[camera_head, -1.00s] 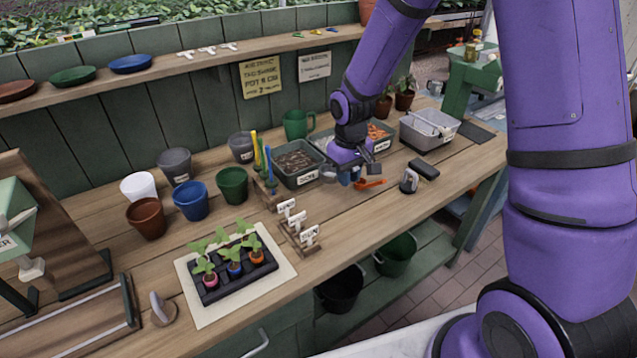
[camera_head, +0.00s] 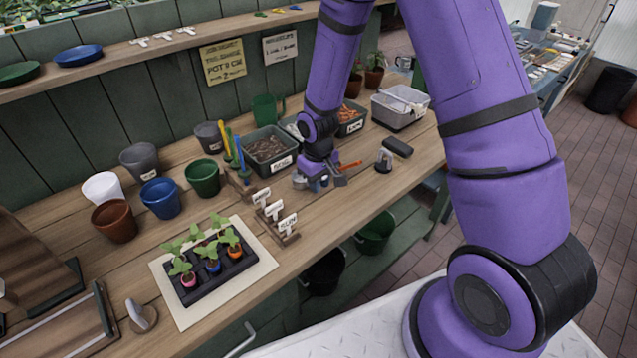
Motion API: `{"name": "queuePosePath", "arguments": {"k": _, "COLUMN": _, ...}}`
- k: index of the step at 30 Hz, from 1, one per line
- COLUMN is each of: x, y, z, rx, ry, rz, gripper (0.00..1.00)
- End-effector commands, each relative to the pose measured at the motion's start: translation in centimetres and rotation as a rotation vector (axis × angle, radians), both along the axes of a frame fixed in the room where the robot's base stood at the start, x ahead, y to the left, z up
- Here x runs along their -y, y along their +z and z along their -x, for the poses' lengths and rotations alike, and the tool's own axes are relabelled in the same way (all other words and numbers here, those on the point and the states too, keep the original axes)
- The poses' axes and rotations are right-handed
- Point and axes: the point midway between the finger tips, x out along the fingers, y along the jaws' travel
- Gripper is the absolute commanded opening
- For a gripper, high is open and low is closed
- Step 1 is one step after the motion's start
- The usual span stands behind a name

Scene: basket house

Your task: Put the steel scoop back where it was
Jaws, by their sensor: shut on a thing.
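My gripper (camera_head: 318,184) is low over the bench top, in front of the labelled soil tub (camera_head: 285,163). It is shut on a small grey metal thing, which I take for the steel scoop; its shape is mostly hidden by the fingers and wrist. I cannot tell whether it touches the wood. An orange-handled tool (camera_head: 351,165) lies on the bench just right of the gripper. A second tub is mostly hidden behind my arm. A tub with orange-brown contents (camera_head: 352,125) and a pale grey bin (camera_head: 402,117) stand farther right.
White-tagged label stands (camera_head: 274,213) and a seedling tray (camera_head: 212,276) are left of the gripper. Coloured pots, including a blue one (camera_head: 161,199), stand farther left. Bare bench lies in front of the gripper.

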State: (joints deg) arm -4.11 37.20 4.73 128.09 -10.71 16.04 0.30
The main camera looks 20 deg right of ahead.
Motion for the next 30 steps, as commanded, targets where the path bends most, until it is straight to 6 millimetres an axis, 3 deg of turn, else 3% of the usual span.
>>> {"name": "queuePosePath", "arguments": {"k": 13, "x": 0.0, "y": -0.8, "z": 0.0, "rx": 0.0, "ry": 0.0, "rz": 0.0, "gripper": 0.0}}
{"name": "queuePosePath", "arguments": {"k": 14, "x": 0.0, "y": -0.8, "z": 0.0, "rx": 0.0, "ry": -0.001, "rz": 0.0, "gripper": 0.24}}
{"name": "queuePosePath", "arguments": {"k": 17, "x": 0.0, "y": -0.8, "z": 0.0, "rx": 0.0, "ry": -0.001, "rz": 0.0, "gripper": 0.45}}
{"name": "queuePosePath", "arguments": {"k": 26, "x": 0.0, "y": -0.7, "z": 0.0, "rx": 0.001, "ry": -0.001, "rz": 0.0, "gripper": 0.45}}
{"name": "queuePosePath", "arguments": {"k": 30, "x": 0.0, "y": 0.4, "z": -0.1, "rx": 0.004, "ry": -0.001, "rz": -0.001, "gripper": 0.45}}
